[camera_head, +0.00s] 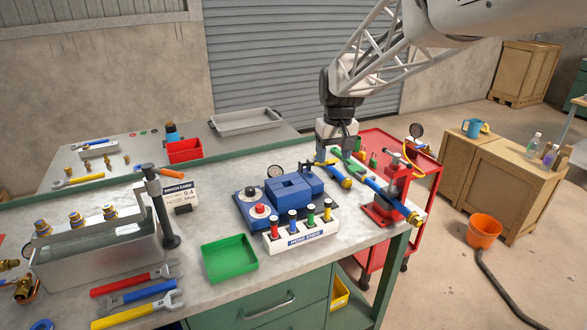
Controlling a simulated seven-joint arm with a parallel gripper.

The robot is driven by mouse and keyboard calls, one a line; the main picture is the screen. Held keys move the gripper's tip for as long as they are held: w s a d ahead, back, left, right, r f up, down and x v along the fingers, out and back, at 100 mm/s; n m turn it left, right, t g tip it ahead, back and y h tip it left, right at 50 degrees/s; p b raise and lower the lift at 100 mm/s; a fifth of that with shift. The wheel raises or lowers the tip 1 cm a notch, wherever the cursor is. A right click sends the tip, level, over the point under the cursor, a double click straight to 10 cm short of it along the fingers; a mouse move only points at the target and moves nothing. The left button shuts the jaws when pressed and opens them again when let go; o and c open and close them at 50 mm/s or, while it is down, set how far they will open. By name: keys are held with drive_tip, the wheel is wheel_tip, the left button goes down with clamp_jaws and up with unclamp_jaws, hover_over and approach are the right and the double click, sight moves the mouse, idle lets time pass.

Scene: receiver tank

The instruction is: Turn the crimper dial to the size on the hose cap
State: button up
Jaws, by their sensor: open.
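The blue crimper (290,189) stands on the bench near the middle. A blue hose (376,188) with brass-coloured ends runs through a red clamp stand (384,209) at the bench's right end. I cannot read a size on any cap. My gripper (337,158) is open, pointing down behind and right of the crimper, above the hose area, apart from the dial. I see nothing held between its fingers.
A white "HOSE ENDS" rack (301,236) with several coloured-top pieces stands in front of the crimper. A green tray (229,258) lies at its left front. A small sign (179,192) and a dark post (162,210) stand further left. A red cart (372,255) is behind the bench's right end.

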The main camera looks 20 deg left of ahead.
drive_tip(key=w+a+f+n, duration=0.1)
drive_tip(key=w+a+f, duration=0.15)
drive_tip(key=a, duration=0.45)
drive_tip(key=w+a+f+n, duration=0.15)
drive_tip(key=a+f, duration=0.25)
drive_tip(key=a, duration=0.4)
drive_tip(key=n+g, duration=0.1)
hover_over(250, 188)
wheel_tip(250, 188, down, 8)
drive_tip(key=shift+d+r, duration=0.1)
drive_tip(key=shift+r, duration=0.05)
drive_tip(key=shift+s+f, duration=0.15)
drive_tip(key=shift+f, duration=3.8)
drive_tip(key=c, duration=0.9)
drive_tip(key=shift+c, duration=0.2)
